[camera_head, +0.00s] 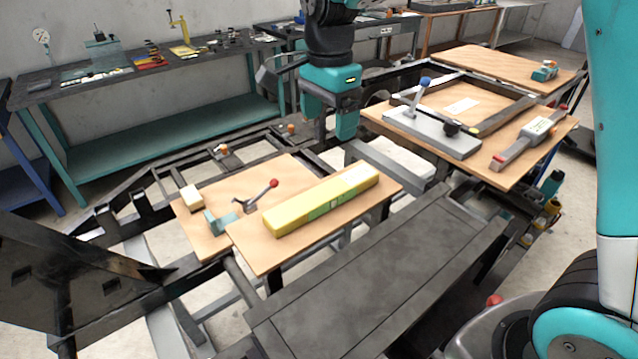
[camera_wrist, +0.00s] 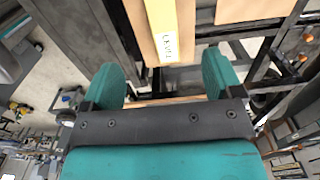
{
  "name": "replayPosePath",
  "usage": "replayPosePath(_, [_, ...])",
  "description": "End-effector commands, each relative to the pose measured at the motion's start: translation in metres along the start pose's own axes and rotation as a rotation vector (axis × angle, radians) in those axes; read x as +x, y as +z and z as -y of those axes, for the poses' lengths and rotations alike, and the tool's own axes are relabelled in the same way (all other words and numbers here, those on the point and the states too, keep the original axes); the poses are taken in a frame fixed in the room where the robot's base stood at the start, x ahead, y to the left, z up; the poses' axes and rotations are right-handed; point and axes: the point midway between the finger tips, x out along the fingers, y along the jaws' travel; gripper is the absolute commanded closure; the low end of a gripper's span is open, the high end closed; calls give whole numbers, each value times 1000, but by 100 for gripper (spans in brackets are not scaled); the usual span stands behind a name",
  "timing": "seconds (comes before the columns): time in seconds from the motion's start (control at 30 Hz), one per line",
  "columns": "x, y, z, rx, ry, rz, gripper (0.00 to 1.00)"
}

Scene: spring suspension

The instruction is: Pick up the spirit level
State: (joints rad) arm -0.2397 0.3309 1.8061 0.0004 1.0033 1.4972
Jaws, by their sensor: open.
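The spirit level (camera_head: 322,200) is a long yellow bar with a green and white label. It lies flat on a wooden board (camera_head: 262,258) in the middle of the head view. In the wrist view its end (camera_wrist: 167,35), marked with lettering, shows ahead of the fingers. My gripper (camera_head: 334,122) is above and behind the level's far right end, pointing down and apart from it. In the wrist view my gripper (camera_wrist: 163,78) has its two teal fingers wide apart with nothing between them.
A toggle clamp with a red knob (camera_head: 274,183) stands close to the level's left end. A small cream block (camera_head: 191,197) lies farther left. A grey plate with a blue-knobbed lever (camera_head: 425,82) and a red-ended grey tool (camera_head: 528,138) lie on the right board.

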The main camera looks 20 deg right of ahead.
Motion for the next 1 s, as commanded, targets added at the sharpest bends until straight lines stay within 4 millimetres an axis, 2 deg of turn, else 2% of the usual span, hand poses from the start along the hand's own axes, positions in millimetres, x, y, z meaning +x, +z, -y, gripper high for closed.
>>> replayPosePath(0.17, [26,2,-1,-3,9,1,15])
replayPosePath(0.5, [99,2,-1,-4,8,1,15])
replayPosePath(0.6, [112,2,-1,-3,5,1,15])
replayPosePath(0.87, [131,1,-2,-1,7,1,15])
replayPosePath(1.0, [151,2,-3,-1,8,1,15])
